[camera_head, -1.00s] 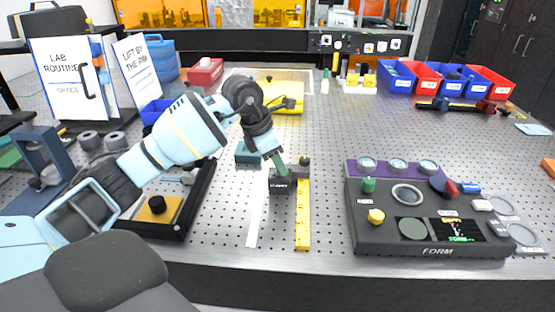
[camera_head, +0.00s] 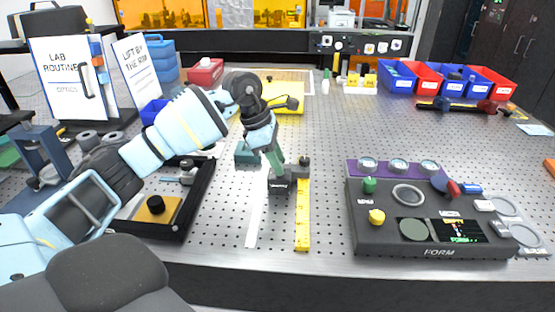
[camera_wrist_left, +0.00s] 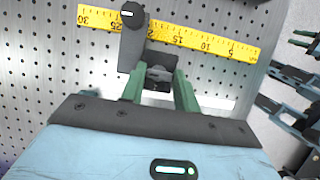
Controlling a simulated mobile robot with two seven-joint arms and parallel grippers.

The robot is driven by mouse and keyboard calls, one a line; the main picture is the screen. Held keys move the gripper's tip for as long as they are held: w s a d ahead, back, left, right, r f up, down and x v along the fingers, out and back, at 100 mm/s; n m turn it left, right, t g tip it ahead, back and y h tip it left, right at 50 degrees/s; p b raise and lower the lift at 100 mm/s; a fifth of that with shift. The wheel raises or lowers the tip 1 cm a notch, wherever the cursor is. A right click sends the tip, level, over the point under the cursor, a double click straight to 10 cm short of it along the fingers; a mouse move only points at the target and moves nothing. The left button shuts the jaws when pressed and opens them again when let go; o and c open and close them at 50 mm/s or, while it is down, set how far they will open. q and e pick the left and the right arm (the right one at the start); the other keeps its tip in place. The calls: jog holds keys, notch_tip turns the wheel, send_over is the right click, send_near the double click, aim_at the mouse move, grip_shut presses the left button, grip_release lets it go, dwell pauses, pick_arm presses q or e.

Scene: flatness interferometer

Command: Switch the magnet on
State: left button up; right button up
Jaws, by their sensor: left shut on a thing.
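The magnet appears to be a small dark base block (camera_head: 279,185) with a white label, standing on the perforated table next to a yellow ruler (camera_head: 302,230). A round black knob (camera_head: 304,160) stands at its far right side. In the left wrist view the knob (camera_wrist_left: 132,14) shows a white mark, and its dark bar (camera_wrist_left: 131,55) crosses the ruler (camera_wrist_left: 205,42). My left gripper (camera_head: 278,166) reaches down at the block. Its green fingers (camera_wrist_left: 158,85) are shut on a dark part of the block. My right gripper cannot be made out.
A dark FORM console (camera_head: 430,243) with knobs and a screen stands to the right. A black-framed tray (camera_head: 140,229) lies left, under my left arm. Blue and red bins (camera_head: 430,77) stand at the back right. The table between ruler and console is clear.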

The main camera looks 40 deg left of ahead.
pick_arm(q)
jog(key=o, duration=0.8)
jog(key=shift+o, duration=0.9)
pick_arm(e)
jog(key=shift+s, duration=0.35)
pick_arm(q)
jog(key=v, duration=0.7)
jog(key=shift+a+r, duration=0.15)
jog(key=shift+r, duration=0.2)
pick_arm(e)
jog(key=shift+w+f, duration=0.15)
jog(key=shift+w, duration=0.1)
pick_arm(q)
jog(key=shift+s, duration=0.1)
pick_arm(e)
jog(key=shift+s, duration=0.25)
